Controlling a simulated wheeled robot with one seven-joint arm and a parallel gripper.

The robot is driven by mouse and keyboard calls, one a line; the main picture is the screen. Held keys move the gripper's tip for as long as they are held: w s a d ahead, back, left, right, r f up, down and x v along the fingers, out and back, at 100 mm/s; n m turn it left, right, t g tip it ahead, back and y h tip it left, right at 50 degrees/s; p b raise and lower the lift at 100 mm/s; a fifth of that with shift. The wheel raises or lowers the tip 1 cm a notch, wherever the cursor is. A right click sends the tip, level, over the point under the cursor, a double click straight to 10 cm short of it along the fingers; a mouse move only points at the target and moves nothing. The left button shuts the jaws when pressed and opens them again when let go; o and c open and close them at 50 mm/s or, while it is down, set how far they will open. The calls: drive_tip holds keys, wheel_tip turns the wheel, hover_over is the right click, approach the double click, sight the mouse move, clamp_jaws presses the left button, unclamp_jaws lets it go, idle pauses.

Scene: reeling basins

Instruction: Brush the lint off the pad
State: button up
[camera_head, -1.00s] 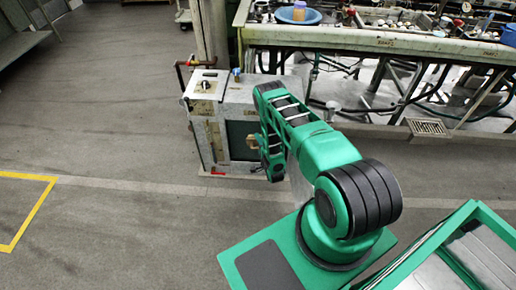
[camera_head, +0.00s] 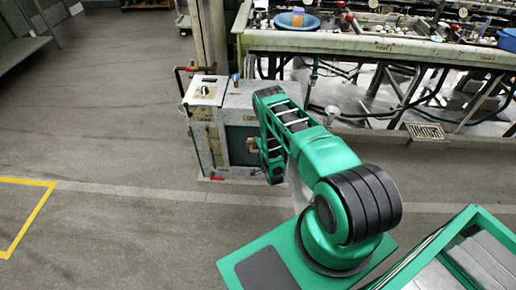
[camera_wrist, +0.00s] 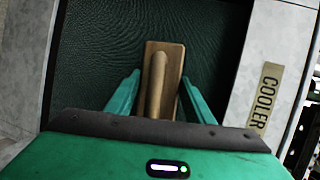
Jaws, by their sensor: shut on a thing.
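The pad (camera_wrist: 100,50) is a dark green, textured panel set in the pale face of a cabinet. A wooden brush (camera_wrist: 165,62), with a flat block and a rounded handle, lies in front of the pad in the wrist view. My gripper (camera_wrist: 160,97) is shut on the brush, with one green finger on each side of it. In the head view, part of the brush (camera_head: 252,146) shows as a brown patch beside my arm, and the pad (camera_head: 237,139) is partly covered. I cannot make out any lint, and the bristles are hidden.
The grey cabinet (camera_head: 205,90) has a COOLER label (camera_wrist: 264,95) right of the pad. A long workbench (camera_head: 380,45) with a blue basin (camera_head: 297,20) and pipes stands behind. Open floor (camera_head: 100,130) lies to the left.

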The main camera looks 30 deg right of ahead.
sight(257, 152)
drive_tip(key=shift+w+d, duration=0.55)
drive_tip(key=shift+w, duration=0.2)
idle(0.3)
drive_tip(key=shift+s+d, duration=0.6)
drive_tip(key=shift+d, duration=0.2)
drive_tip(key=shift+s+d, duration=0.55)
drive_tip(key=shift+d, duration=0.35)
drive_tip(key=shift+w, duration=0.1)
drive_tip(key=shift+c, duration=0.2)
drive_tip(key=shift+w+a, duration=0.55)
drive_tip(key=shift+a, duration=0.3)
drive_tip(key=shift+w+a, duration=0.55)
drive_tip(key=shift+a, duration=0.3)
drive_tip(key=shift+s+a, duration=0.55)
drive_tip(key=shift+s, duration=0.3)
drive_tip(key=shift+s+a, duration=0.6)
drive_tip(key=shift+s, duration=0.25)
drive_tip(key=shift+s+a, duration=0.55)
drive_tip(key=shift+s, duration=0.3)
drive_tip(key=shift+s+a, duration=0.1)
